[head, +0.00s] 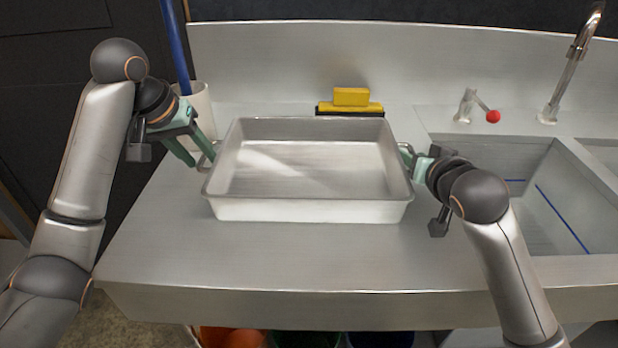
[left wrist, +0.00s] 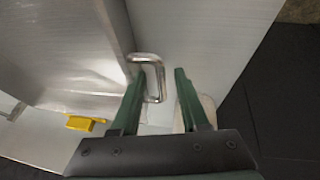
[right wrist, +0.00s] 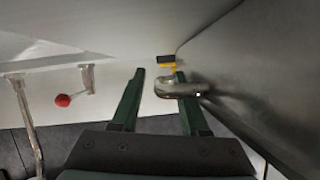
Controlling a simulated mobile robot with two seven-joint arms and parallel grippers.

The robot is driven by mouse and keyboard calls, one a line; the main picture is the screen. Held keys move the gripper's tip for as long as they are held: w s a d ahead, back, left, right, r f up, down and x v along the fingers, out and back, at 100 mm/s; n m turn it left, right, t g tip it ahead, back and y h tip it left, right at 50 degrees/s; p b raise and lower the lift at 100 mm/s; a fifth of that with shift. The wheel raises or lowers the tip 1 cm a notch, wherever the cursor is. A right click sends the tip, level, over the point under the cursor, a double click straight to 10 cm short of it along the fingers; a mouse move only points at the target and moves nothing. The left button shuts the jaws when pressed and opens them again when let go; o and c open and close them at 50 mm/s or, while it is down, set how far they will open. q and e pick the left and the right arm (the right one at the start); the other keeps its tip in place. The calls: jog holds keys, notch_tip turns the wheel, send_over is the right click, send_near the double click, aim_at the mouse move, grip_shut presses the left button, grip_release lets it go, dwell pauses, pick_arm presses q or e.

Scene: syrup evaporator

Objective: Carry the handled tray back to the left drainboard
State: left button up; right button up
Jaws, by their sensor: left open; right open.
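The handled tray (head: 308,208) is a rectangular metal pan resting level and empty on the left drainboard (head: 290,262). Its left handle (head: 208,153), a bent metal loop, lies between the open fingers of my left gripper (head: 204,160); the left wrist view shows the loop (left wrist: 160,78) close to one finger of the gripper (left wrist: 160,85). My right gripper (head: 408,152) is at the tray's right end, its tips partly hidden by the wrist. In the right wrist view the right handle (right wrist: 178,88) sits between the open fingers (right wrist: 158,82), nearer the tray-side finger.
A yellow-topped brush or block (head: 350,98) lies behind the tray. A white container (head: 197,105) with a blue pole stands at the back left. The sink basin (head: 545,200), a red-knobbed lever (head: 492,116) and a faucet (head: 565,70) are at the right. The front drainboard is clear.

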pick_arm(q)
jog(key=v, duration=1)
pick_arm(e)
jog(key=v, duration=1.2)
jog(key=shift+d, duration=0.1)
pick_arm(q)
jog(key=shift+r, duration=0.1)
